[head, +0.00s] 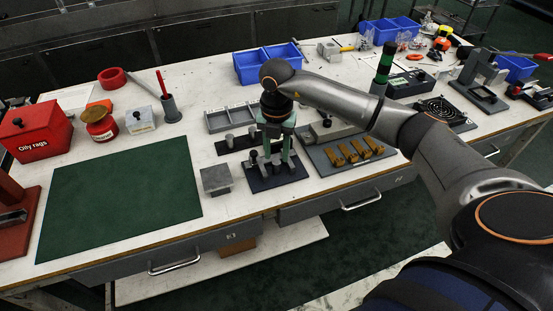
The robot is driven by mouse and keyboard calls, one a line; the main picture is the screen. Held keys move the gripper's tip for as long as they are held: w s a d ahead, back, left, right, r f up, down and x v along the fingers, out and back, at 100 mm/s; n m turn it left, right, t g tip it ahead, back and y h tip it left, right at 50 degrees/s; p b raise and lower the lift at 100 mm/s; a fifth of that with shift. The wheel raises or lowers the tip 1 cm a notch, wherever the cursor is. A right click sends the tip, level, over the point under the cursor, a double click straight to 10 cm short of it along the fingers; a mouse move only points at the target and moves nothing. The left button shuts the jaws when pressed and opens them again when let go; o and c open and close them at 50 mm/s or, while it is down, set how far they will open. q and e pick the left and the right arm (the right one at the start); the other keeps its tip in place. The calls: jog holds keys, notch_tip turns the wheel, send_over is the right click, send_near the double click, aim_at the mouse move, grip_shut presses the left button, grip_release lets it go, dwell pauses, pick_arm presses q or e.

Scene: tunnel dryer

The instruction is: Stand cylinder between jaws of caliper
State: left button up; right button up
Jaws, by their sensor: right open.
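My right gripper (276,157) is open and points down over a dark blue board (289,179) near the table's front edge. Its green fingers stand apart just above the small dark parts on that board. These parts may be the caliper's jaws, but the fingers cover much of them and I cannot make out the caliper clearly. A short grey cylinder (229,140) stands on a dark plate just behind and left of the board. I cannot tell whether a cylinder is between the fingers. My left gripper is not in view.
A grey block (216,180) sits left of the board. A grey plate with several brass pieces (337,156) lies to the right. A grey divided tray (217,122) and a blue bin (248,69) stand behind. A green mat (120,205) lies clear at left.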

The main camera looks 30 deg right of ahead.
aim_at(276, 162)
notch_tip(276, 162, up, 8)
jog(key=shift+r, duration=0.15)
